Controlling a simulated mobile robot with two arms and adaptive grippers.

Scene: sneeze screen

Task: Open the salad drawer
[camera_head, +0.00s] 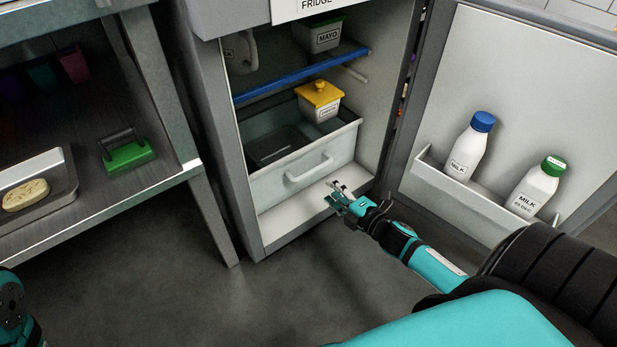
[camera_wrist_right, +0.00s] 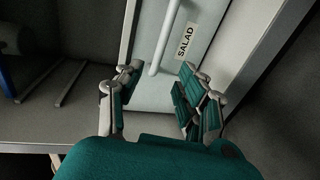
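The salad drawer (camera_head: 283,180) is a pale box low in the open fridge, with a white bar handle (camera_head: 309,168) on its front. In the right wrist view the drawer front (camera_wrist_right: 177,94) carries a SALAD label, and its handle (camera_wrist_right: 165,38) lies ahead of the fingers. My right gripper (camera_head: 338,190) is just in front of the drawer, low and to the right of the handle. In the right wrist view its fingers (camera_wrist_right: 155,88) are apart with nothing between them. The handle appears beyond the fingertips, not touched. Only a bit of my left arm shows at the lower left; its gripper is out of view.
The fridge door (camera_head: 520,75) stands open at the right, with two milk bottles (camera_head: 470,146) in its shelf. A yellow-lidded tub (camera_head: 320,101) stands at the drawer's back right. A blue-edged shelf (camera_head: 300,76) is above. A metal counter (camera_head: 95,195) stands left; floor in front is clear.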

